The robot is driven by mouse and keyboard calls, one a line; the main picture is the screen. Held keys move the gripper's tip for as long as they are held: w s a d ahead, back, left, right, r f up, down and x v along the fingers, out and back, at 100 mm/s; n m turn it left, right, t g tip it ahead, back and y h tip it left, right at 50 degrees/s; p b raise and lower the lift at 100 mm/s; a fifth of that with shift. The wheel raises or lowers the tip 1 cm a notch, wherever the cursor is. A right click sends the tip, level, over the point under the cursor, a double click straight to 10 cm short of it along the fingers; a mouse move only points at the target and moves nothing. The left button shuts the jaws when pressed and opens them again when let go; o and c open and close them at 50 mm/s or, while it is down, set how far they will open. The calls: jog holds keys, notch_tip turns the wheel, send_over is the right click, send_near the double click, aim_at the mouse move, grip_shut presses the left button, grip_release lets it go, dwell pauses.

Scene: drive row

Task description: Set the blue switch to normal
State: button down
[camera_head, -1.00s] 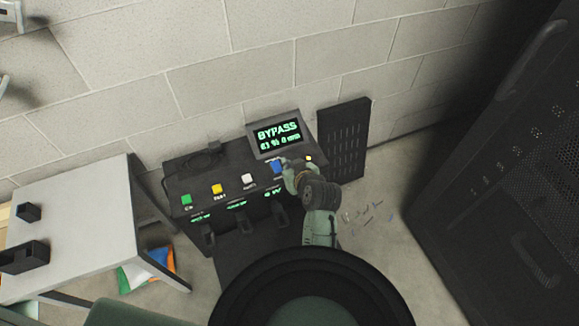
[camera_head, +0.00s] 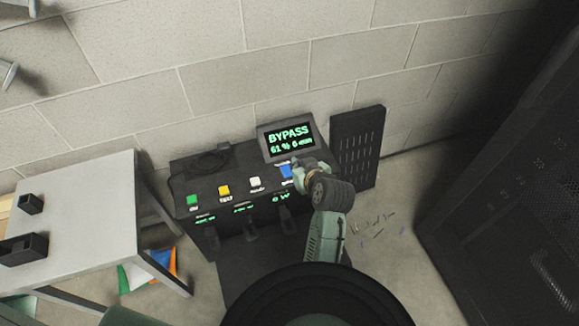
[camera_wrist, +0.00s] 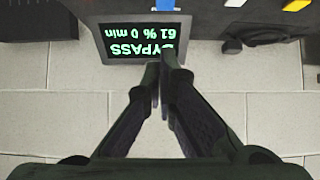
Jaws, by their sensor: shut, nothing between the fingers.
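The blue switch (camera_head: 286,171) is on the top of the dark cabinet, right of the white switch, in the head view. Its edge also shows at the top of the wrist view (camera_wrist: 165,5). The display (camera_head: 288,138) behind it reads BYPASS, 61 %, 0 min; it appears upside down in the wrist view (camera_wrist: 120,42). My gripper (camera_wrist: 162,72) is shut and empty, its fingertips in front of the display in the wrist view. In the head view my gripper (camera_head: 300,165) is close to the blue switch and partly hides its right side. I cannot tell whether they touch.
Green (camera_head: 193,200), yellow (camera_head: 224,190) and white (camera_head: 255,183) switches sit left of the blue one. A grey table (camera_head: 95,200) stands at the left. A dark perforated panel (camera_head: 357,148) and a tall black rack (camera_head: 500,210) stand at the right. The block wall is behind.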

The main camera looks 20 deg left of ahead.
jog(key=shift+w, duration=0.1)
jog(key=p, duration=0.2)
send_over(288, 169)
jog(key=f, duration=0.6)
jog(key=shift+s+d, duration=0.25)
jog(key=shift+s, duration=0.05)
notch_tip(288, 169, down, 3)
jog(key=shift+r, duration=0.15)
jog(key=shift+w+f, duration=0.1)
jog(key=shift+f, duration=0.55)
jog(key=shift+w+a+f+b, duration=0.2)
jog(key=shift+w+f+b, duration=0.05)
jog(key=shift+f+b, duration=0.25)
jog(key=shift+r, duration=0.15)
jog(key=shift+s, duration=0.1)
